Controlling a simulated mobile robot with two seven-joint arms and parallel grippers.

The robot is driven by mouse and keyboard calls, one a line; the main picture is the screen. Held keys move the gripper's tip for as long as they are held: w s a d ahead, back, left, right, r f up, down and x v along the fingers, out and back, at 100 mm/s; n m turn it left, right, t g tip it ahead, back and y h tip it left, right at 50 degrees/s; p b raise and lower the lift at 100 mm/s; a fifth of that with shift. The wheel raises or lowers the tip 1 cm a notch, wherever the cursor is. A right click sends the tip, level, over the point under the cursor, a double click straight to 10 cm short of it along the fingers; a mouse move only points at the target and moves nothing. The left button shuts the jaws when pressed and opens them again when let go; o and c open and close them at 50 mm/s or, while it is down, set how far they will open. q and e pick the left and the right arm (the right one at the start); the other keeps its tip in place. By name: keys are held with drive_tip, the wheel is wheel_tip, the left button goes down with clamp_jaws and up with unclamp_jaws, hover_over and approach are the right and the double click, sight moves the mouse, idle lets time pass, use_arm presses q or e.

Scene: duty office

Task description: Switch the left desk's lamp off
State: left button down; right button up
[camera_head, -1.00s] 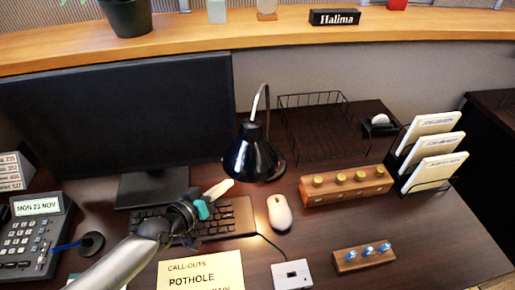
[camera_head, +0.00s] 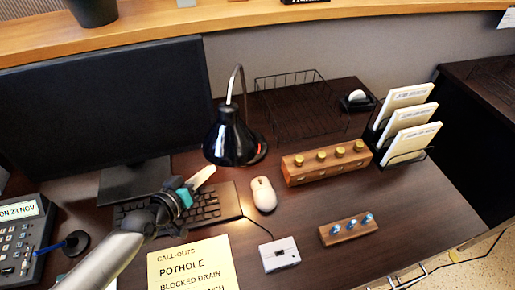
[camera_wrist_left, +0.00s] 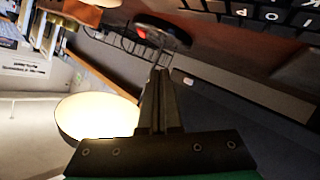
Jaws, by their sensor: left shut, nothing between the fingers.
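The desk lamp (camera_head: 230,140) has a black shade on a thin bent arm and stands right of the monitor. Its round dark base shows partly behind the shade, with a small red spot on it. In the left wrist view the shade's inside (camera_wrist_left: 95,118) glows bright, so the lamp is lit. The base with the red spot (camera_wrist_left: 165,30) lies ahead of the fingertips there. My left gripper (camera_head: 207,172) is shut and empty, over the keyboard, in front of and a little left of the shade. It appears apart from the lamp. My right gripper is not in view.
A monitor (camera_head: 105,100) stands left of the lamp, with a keyboard (camera_head: 205,205) in front. A mouse (camera_head: 263,194), a wooden block with gold knobs (camera_head: 325,162), a small blue-knobbed block (camera_head: 348,230) and a wire tray (camera_head: 300,110) are to the right. A yellow note (camera_head: 195,265) lies in front.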

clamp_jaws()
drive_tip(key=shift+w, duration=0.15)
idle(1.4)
